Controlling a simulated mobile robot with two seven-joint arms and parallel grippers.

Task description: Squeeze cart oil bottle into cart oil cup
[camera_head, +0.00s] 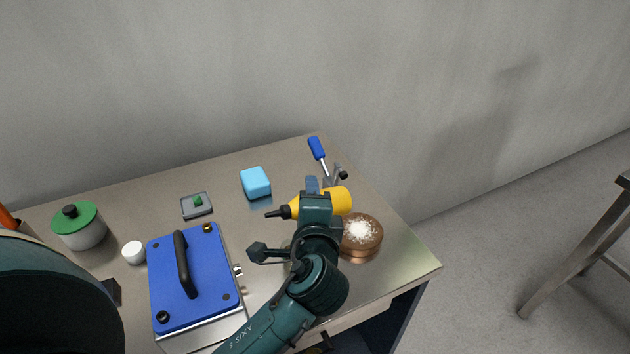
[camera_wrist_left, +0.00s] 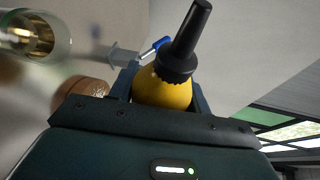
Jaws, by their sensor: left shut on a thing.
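The yellow oil bottle (camera_head: 339,201) with a black nozzle is held by my left gripper (camera_head: 316,192), above the right part of the metal table. It lies almost on its side, its nozzle pointing left in the head view. In the left wrist view the bottle (camera_wrist_left: 162,92) sits between the two fingers of my left gripper (camera_wrist_left: 160,98). A clear cup (camera_wrist_left: 40,30) with a golden inside shows at the upper left there, apart from the nozzle; in the head view my arm mostly hides that spot. My right gripper is not in view.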

